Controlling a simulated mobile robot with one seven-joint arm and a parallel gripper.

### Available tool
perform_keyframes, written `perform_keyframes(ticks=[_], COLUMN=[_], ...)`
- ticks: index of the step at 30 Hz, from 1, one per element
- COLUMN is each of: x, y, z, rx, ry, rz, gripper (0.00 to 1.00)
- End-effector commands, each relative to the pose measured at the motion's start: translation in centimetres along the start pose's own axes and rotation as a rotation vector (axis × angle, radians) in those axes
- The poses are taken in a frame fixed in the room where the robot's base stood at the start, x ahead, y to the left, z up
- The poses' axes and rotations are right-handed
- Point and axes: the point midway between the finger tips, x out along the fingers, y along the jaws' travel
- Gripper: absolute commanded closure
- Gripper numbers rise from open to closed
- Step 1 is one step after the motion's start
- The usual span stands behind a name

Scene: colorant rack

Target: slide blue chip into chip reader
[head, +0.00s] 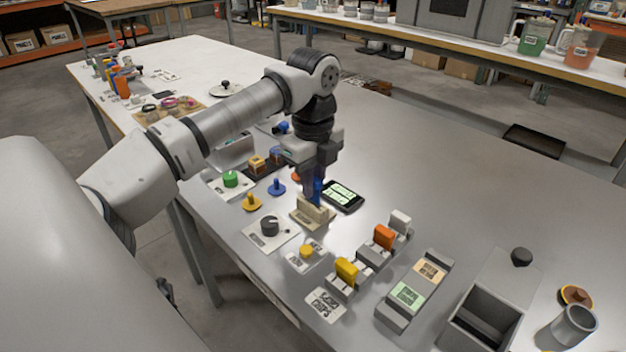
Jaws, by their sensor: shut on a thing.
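My gripper (316,192) points straight down over the middle of the grey table. It is shut on the blue chip (318,188), which shows as a narrow upright strip of blue between the fingers. The chip's lower end is just above or in the beige slotted block (313,213), which looks like the chip reader. I cannot tell whether the chip is inside the slot. A black device with a lit pale-green screen (343,195) lies directly behind and right of the block.
A dial plate (270,227) and blue and yellow knobs (277,187) stand left of the block. Yellow (346,270) and orange (384,236) pieces sit in grey holders at front right. An open grey box (487,315) stands farther right.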

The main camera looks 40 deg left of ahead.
Motion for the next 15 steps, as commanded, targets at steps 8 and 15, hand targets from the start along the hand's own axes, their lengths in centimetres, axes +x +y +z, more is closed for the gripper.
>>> perform_keyframes(ticks=[8, 15], x=[0.5, 1.1], y=[0.0, 0.0], z=[0.0, 0.0], rx=[0.0, 0.0], ry=[0.0, 0.0], rz=[0.0, 0.001], gripper=[1.0, 1.0])
